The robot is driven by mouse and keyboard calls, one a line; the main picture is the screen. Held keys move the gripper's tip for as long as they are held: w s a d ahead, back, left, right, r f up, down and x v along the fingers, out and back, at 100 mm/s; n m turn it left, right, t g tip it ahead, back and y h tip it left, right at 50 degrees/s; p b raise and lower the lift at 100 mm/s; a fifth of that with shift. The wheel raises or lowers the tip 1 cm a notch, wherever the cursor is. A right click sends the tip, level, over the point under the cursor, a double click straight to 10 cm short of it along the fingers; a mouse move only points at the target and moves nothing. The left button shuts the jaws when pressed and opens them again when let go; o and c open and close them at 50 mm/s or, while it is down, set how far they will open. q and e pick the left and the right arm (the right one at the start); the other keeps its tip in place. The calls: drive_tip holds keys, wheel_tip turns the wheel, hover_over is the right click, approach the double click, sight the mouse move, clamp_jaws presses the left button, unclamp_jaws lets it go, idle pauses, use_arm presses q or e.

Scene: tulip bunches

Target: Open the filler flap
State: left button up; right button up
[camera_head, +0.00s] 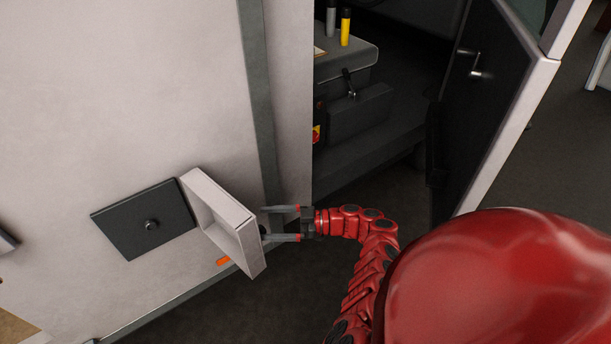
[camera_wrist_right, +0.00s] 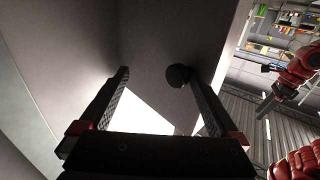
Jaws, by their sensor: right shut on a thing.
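The filler flap (camera_head: 232,232) is a pale, box-rimmed door on the white vehicle wall. It stands swung out from the wall, with a dark square panel with a round knob (camera_head: 150,225) to its left. My right gripper (camera_head: 282,224) is at the flap's outer right side, its fingers shut on the flap around its edge and knob. In the right wrist view the dark round knob (camera_wrist_right: 178,75) sits between the fingers, close to the right one. A red arm with a grey end (camera_wrist_right: 275,103) shows at the right there; its jaw state is unclear.
An open door (camera_head: 490,110) stands at the right of a dark interior. A bench (camera_head: 345,62) inside holds a yellow bottle (camera_head: 345,27) and a grey one. An orange marker lamp (camera_head: 223,261) is low on the wall below the flap. Dark floor lies free below.

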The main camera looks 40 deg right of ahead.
drive_tip(key=b+v, duration=1.7)
drive_tip(key=shift+b, duration=0.4)
drive_tip(key=shift+a, duration=0.15)
